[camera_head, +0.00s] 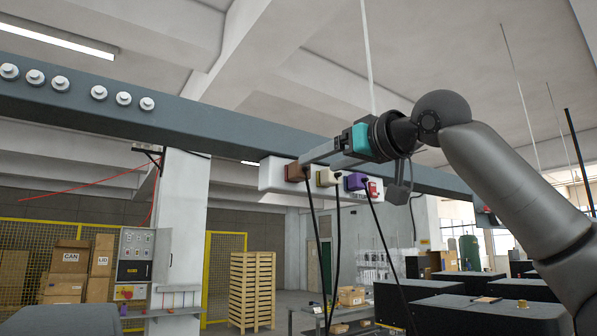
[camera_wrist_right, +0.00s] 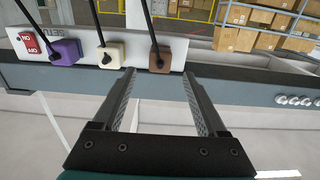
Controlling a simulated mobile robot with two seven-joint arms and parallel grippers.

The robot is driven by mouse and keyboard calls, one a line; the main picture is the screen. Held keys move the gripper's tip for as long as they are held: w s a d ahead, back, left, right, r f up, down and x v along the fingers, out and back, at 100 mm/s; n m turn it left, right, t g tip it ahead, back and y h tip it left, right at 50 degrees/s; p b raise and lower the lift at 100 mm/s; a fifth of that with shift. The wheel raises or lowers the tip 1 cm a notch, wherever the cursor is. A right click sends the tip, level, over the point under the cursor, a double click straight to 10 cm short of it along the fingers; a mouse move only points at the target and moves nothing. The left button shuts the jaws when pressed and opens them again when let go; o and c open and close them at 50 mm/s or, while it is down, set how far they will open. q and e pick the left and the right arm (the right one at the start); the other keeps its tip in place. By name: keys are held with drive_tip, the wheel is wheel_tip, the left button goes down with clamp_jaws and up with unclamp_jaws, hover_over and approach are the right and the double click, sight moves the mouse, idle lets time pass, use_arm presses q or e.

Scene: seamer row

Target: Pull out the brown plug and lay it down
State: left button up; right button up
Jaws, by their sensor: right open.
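The brown plug (camera_head: 295,173) sits in a white socket strip (camera_head: 268,176) on the overhead beam, with a black cord hanging from it. It also shows in the right wrist view (camera_wrist_right: 164,55), upside down relative to the head view. My right gripper (camera_head: 308,158) is open, its fingers reaching toward the brown plug. In the right wrist view the gripper (camera_wrist_right: 158,74) has its fingertips on either side of the line to the plug, with nothing held between them. Whether the fingertips touch the plug cannot be told. My left gripper is not in view.
A cream plug (camera_head: 326,178) and a purple plug (camera_head: 355,181) sit in the same strip beside the brown one, each with a black cord. A red switch (camera_head: 373,188) is at the strip's end. The grey beam (camera_head: 210,132) runs behind.

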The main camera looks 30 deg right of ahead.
sight(305, 170)
drive_tip(key=shift+w+a+p, duration=0.15)
drive_tip(key=shift+w+p, duration=0.75)
drive_tip(key=shift+w, duration=1.1)
drive_tip(key=shift+w+a+p, duration=0.15)
drive_tip(key=shift+w+p, duration=0.7)
drive_tip(key=shift+w, duration=1.1)
drive_tip(key=shift+c, duration=0.3)
clamp_jaws()
drive_tip(key=shift+s, duration=0.15)
